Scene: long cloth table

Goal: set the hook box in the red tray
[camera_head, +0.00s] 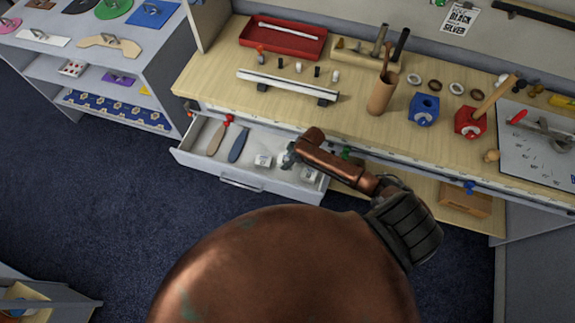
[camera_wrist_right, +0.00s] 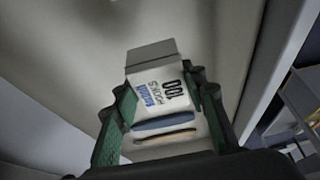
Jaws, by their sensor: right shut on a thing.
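The hook box (camera_wrist_right: 160,90) is a white carton with a grey end, printed "100" and "HOOKS". In the right wrist view it sits between the green-padded fingers of my right gripper (camera_wrist_right: 163,125), which is shut on it. In the head view my right gripper (camera_head: 289,156) is over the open drawer, partly hidden by my copper arm. The red tray (camera_head: 284,47) lies at the back left of the table, holding a white rod. My left gripper is not in view.
The open drawer (camera_head: 222,170) holds a brown-handled tool (camera_head: 216,138) and a blue one (camera_head: 239,144). A white rail (camera_head: 288,84) and small pegs stand between drawer and tray. A wooden holder (camera_head: 366,52) is right of the tray; a brown cup (camera_head: 382,95) stands nearer.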

